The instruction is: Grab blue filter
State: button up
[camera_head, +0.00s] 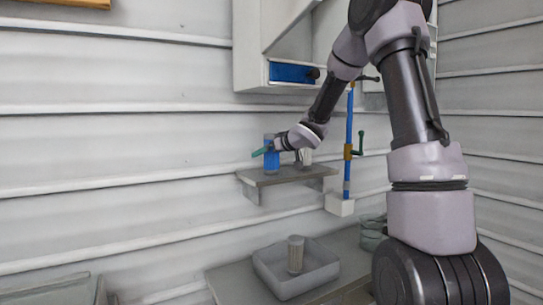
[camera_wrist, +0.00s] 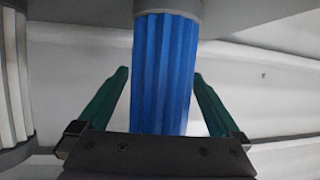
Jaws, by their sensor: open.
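The blue filter (camera_head: 271,158) is a ribbed blue cylinder standing on a small grey wall shelf (camera_head: 290,175). In the wrist view the blue filter (camera_wrist: 166,70) fills the middle, with a grey cap at the top of the picture. My gripper (camera_head: 264,152) is at the filter. Its two green fingers (camera_wrist: 160,88) are open, one on each side of the filter, with a visible gap at least on the right. The filter's near end is hidden behind the gripper body.
A white ribbed filter (camera_head: 305,157) stands on the same shelf, close beside; it shows at left in the wrist view (camera_wrist: 14,80). A blue pipe with a valve (camera_head: 348,150) is right of the shelf. A cabinet (camera_head: 250,50) hangs above. Below, a grey tray (camera_head: 275,285) holds another pale filter (camera_head: 296,255).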

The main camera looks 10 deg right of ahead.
jog(key=c, duration=1.5)
jog(key=shift+r, duration=0.15)
